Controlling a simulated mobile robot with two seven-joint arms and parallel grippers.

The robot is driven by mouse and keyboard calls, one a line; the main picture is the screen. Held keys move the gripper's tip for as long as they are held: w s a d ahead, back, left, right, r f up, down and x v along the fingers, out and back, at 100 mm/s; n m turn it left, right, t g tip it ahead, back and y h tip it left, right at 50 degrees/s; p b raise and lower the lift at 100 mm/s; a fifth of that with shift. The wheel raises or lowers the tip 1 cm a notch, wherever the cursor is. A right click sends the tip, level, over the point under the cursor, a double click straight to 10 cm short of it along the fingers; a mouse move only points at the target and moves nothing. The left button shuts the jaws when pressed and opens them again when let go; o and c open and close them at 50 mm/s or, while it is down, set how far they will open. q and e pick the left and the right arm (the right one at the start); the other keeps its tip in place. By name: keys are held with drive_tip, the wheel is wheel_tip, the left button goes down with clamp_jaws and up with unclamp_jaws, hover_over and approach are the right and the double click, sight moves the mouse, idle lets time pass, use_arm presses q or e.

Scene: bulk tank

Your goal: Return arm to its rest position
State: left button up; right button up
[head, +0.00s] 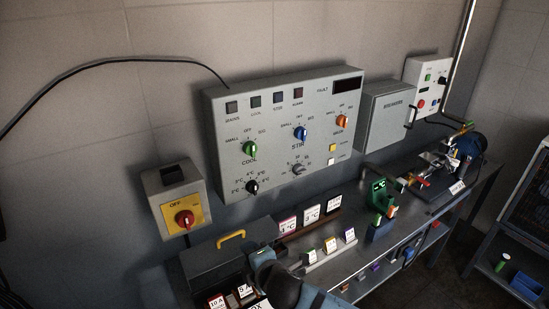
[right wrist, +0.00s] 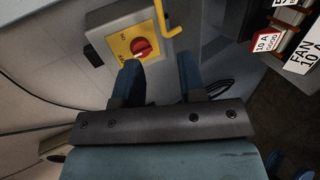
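My right gripper (right wrist: 158,67) shows in the right wrist view with its two blue fingers apart and nothing between them. Beyond the fingertips is the red rotary switch (right wrist: 142,47) on its yellow plate. In the head view this switch (head: 184,219) sits on a grey box on the wall at the left. A blue and dark part of my arm shows at the bottom middle of the head view, in front of the bench; the fingertips cannot be made out there. My left gripper is not in view.
A grey control panel (head: 281,130) with coloured knobs and a breaker box (head: 385,118) hang on the wall. The bench (head: 335,262) holds a case with a yellow handle (head: 231,239), label cards (head: 330,244), a green device (head: 379,190) and a vise-like fixture at right.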

drive_tip(key=s+d+f+m+h, duration=0.1)
drive_tip(key=s+d+f+m, duration=0.4)
drive_tip(key=s+d+m, duration=0.2)
drive_tip(key=s+d+f+m+h+p, duration=0.1)
drive_tip(key=s+d+f+m, duration=0.4)
drive_tip(key=d, duration=0.7)
drive_tip(key=s+d+f+m+h, duration=0.2)
drive_tip(key=s+d+f+m, duration=0.3)
drive_tip(key=s+d+m, duration=0.5)
drive_tip(key=shift+s+d+f+h, duration=0.2)
drive_tip(key=shift+s+h, duration=0.2)
drive_tip(key=shift+s, duration=0.65)
